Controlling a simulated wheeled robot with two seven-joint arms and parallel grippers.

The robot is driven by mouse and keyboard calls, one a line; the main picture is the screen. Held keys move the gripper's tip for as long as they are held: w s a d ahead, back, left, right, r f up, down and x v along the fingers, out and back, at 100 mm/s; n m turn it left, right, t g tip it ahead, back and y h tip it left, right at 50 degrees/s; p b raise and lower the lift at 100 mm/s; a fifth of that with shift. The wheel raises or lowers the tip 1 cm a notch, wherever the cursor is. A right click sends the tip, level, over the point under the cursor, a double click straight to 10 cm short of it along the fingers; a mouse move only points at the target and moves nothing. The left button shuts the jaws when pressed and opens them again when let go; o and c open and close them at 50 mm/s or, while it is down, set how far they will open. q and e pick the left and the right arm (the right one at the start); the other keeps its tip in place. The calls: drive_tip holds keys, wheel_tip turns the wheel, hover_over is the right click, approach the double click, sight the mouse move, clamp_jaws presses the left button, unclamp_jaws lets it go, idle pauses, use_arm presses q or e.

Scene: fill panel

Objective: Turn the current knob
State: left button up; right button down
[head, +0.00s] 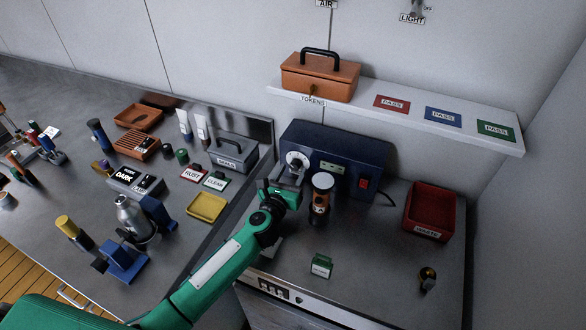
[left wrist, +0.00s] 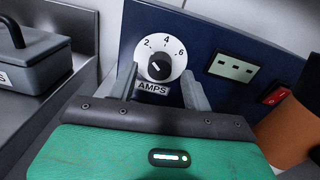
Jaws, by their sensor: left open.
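The current knob (left wrist: 158,68) is a black knob on a white dial marked 2, 4, 6, with an AMPS label below, on the front of a dark blue power unit (head: 345,150). In the head view the white dial (head: 297,160) shows at the unit's left side, partly behind my gripper. My left gripper (head: 290,178) is right in front of the dial. In the left wrist view its two grey fingers (left wrist: 158,88) are apart, one on each side of the dial's lower part, with nothing between them but the view of the knob. Whether they touch it I cannot tell.
The unit has a small display (left wrist: 232,67) and a red switch (head: 364,183). A red waste bin (head: 431,208) stands farther right. A grey box (head: 231,151) is to the left. A shelf (head: 460,125) overhangs the unit.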

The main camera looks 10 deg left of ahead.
use_arm(q)
drive_tip(key=shift+w+d, duration=0.15)
drive_tip(key=shift+w, duration=0.7)
use_arm(e)
drive_tip(key=shift+s, duration=0.2)
drive_tip(key=shift+s+a, duration=0.1)
drive_tip(key=shift+s, duration=0.05)
use_arm(q)
drive_tip(key=c, duration=1)
use_arm(e)
drive_tip(key=shift+a, duration=0.2)
